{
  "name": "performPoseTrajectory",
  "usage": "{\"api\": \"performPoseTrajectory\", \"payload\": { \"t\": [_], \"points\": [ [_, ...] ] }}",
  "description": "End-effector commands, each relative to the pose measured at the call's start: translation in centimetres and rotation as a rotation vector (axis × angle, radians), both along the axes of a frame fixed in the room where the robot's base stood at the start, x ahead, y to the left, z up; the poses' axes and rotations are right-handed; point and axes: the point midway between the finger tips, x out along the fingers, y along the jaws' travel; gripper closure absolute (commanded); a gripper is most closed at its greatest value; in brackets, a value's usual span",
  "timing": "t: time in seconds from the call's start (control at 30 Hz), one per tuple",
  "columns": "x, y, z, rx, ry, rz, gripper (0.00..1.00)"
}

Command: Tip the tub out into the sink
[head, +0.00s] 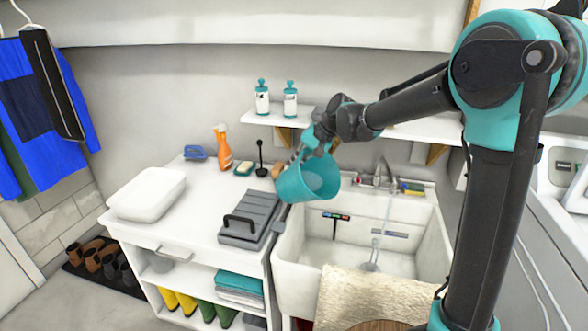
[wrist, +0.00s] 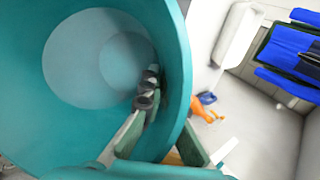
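The tub (head: 292,186) is a teal, round, open-topped bucket. It hangs tilted in the air over the left rim of the white sink (head: 292,258), its mouth facing right and toward the camera. My gripper (head: 318,148) holds it by the rim at the back. In the wrist view, my fingers (wrist: 158,142) lie on either side of the wall of the tub (wrist: 178,50), shut on it. A paler grey round patch shows inside; I cannot tell whether it is liquid or the bottom. Dark rounded shapes also show inside, unclear what.
A tap (head: 378,178) stands behind the sink, with a pale strand hanging below it. A beige cloth (head: 365,293) covers the sink's front edge. The counter on the left holds a grey toolbox (head: 250,218), a white basin (head: 148,193) and an orange spray bottle (head: 222,150).

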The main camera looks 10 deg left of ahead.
Motion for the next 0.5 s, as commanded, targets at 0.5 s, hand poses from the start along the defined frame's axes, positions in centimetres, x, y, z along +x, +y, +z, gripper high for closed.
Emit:
{"api": "performPoseTrajectory", "payload": {
  "t": [0.5],
  "points": [
    [0.0,-4.4,-0.1,0.455,-0.016,-0.005,1.0]
  ]
}}
